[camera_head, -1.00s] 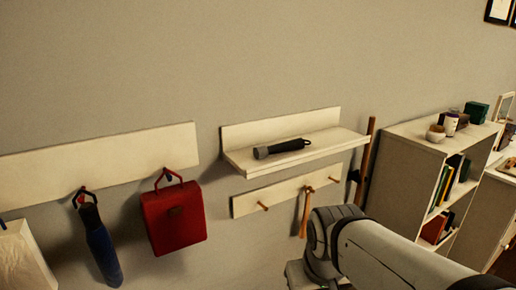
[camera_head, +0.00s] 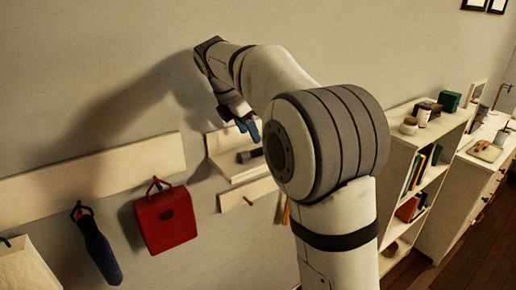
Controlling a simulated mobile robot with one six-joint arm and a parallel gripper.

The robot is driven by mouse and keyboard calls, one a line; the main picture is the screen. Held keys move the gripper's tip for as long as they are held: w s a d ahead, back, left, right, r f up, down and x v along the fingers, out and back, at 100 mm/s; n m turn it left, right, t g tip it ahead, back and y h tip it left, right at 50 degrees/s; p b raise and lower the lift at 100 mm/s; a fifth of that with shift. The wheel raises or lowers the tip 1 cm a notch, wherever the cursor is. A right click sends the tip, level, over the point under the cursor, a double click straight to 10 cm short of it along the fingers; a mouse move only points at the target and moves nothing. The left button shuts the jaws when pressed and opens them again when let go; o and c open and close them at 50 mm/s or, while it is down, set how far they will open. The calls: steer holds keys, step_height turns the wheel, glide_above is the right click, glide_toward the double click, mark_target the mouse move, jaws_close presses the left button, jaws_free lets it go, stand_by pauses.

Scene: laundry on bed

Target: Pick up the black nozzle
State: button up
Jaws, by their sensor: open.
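A black nozzle-like cylinder with a grey end (camera_head: 247,156) lies on the white wall shelf (camera_head: 222,167). Only its left end shows; my arm hides the rest. My gripper (camera_head: 250,131) reaches down from my raised arm, its blue fingertips just above the left part of the cylinder. It looks apart from it, open and empty, though the gap is hard to judge.
Left of the shelf, a red bag (camera_head: 167,218) and a dark blue umbrella-like item (camera_head: 97,246) hang from a white rail (camera_head: 90,172). A white bookcase (camera_head: 456,140) with books and jars stands at the right. My arm hides part of the lower peg rail (camera_head: 237,196).

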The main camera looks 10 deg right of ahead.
steer(key=p+x, duration=0.1)
steer(key=x, duration=0.6)
steer(key=shift+w, duration=0.2)
steer(key=shift+c, duration=0.2)
